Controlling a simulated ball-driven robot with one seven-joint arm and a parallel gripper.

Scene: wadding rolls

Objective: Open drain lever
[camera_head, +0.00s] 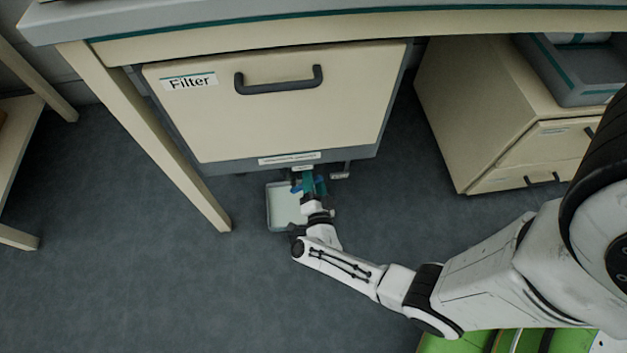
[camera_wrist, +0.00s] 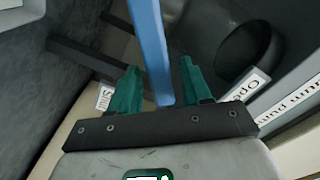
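The blue drain lever (camera_wrist: 150,45) runs down from the top of the wrist view, its end between my gripper's two green fingers. My gripper (camera_wrist: 158,66) is open, with a gap on each side of the lever. A "Shut" label (camera_wrist: 104,97) is beside the left finger and an "Open" label (camera_wrist: 245,85) is to the right of the right finger. In the head view my gripper (camera_head: 308,180) is below the front of the Filter unit (camera_head: 285,115), where the lever is mostly hidden and only blue bits show.
A shallow pale tray (camera_head: 283,206) lies on the floor under the unit, close beside my gripper. A table leg (camera_head: 165,150) stands to the left. A drawer cabinet (camera_head: 490,110) stands to the right. The floor at lower left is clear.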

